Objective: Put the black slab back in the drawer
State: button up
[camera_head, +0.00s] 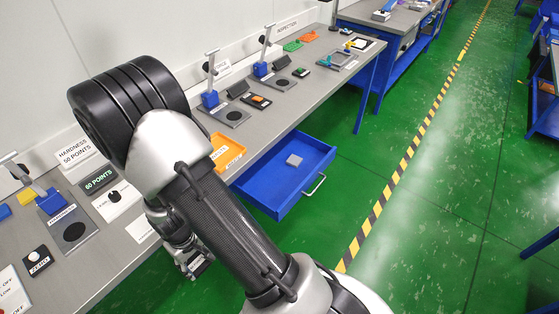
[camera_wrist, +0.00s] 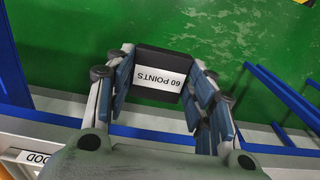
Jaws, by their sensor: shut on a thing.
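A black slab (camera_wrist: 158,60) with a white label reading "60 POINTS" sits between the fingers of my gripper (camera_wrist: 160,85) in the wrist view. The label is upside down there, and green floor shows around the slab. In the head view my gripper (camera_head: 195,266) hangs just past the front edge of the bench, apart from the drawer, and I cannot make out the slab there. The blue drawer (camera_head: 262,195) is pulled open below the bench, right of my arm, with its handle facing out. A small grey block (camera_head: 294,160) lies inside it.
The grey bench (camera_head: 245,130) carries several blue-based stands, black pads and labels, plus an orange tray (camera_head: 225,150) near the drawer. A dark "60 POINTS" display (camera_head: 98,180) stands at left. Green floor (camera_head: 440,185) lies open at right, with a yellow-black line.

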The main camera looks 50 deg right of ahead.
aim_at(280, 176)
jog(key=l, duration=0.55)
jog(key=i+l+z, duration=0.15)
jog(key=l, duration=0.9)
jog(key=i+l+z, duration=0.1)
jog(key=l, duration=0.45)
jog(key=i+l+z, duration=0.1)
jog(key=l, duration=0.4)
jog(key=i+l, duration=0.1)
jog(key=l, duration=0.4)
jog(key=z, duration=0.05)
